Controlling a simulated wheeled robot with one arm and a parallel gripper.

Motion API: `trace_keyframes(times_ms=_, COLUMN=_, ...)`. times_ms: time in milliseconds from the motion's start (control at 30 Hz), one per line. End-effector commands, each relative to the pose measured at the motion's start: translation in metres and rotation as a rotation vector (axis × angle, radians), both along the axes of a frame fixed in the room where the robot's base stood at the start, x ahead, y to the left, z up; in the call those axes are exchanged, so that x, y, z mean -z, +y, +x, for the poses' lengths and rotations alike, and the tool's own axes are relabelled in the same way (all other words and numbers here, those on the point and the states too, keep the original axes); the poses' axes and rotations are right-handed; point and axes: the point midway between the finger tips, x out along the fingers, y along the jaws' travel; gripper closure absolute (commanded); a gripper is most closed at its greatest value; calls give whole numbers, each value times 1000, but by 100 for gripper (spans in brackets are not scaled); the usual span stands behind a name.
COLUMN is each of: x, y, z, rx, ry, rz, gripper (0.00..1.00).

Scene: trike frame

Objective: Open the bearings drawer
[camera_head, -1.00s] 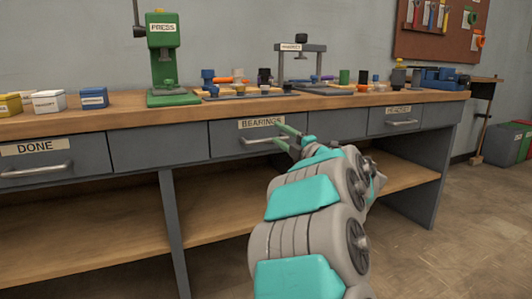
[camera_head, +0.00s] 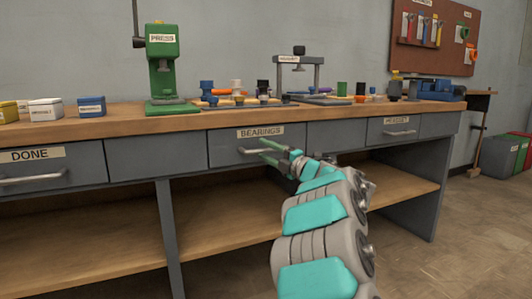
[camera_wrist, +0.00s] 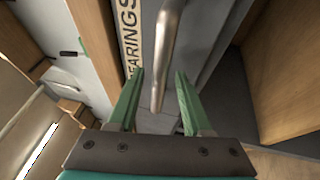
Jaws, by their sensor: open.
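The bearings drawer (camera_head: 225,153) is a grey drawer front under the wooden bench top, with a label reading BEARINGS and a metal bar handle (camera_head: 245,151). It looks shut, flush with its neighbours. My gripper (camera_head: 266,149) is in front of it at handle height, its green fingers reaching toward the handle's right part. In the wrist view the fingers are apart, and the handle (camera_wrist: 165,50) runs up between and ahead of them. I cannot tell whether a finger touches it. My arm hides the drawer's lower right part.
The DONE drawer (camera_head: 50,168) is at the left and the headset drawer (camera_head: 400,130) at the right. A green press (camera_head: 164,70), small boxes and several parts stand on the bench top (camera_head: 120,123). An open wooden shelf (camera_head: 220,215) lies below the drawers.

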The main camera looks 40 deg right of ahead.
Motion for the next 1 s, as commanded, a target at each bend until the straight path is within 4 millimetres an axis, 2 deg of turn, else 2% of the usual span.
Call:
trace_keyframes(times_ms=267, x=-1, y=0, z=2, rx=1, ry=0, rz=0, gripper=50)
trace_keyframes(times_ms=700, x=0, y=0, z=2, rx=0, ry=0, rz=0, gripper=99)
trace_keyframes(times_ms=1000, x=0, y=0, z=2, rx=0, ry=0, rz=1, gripper=100)
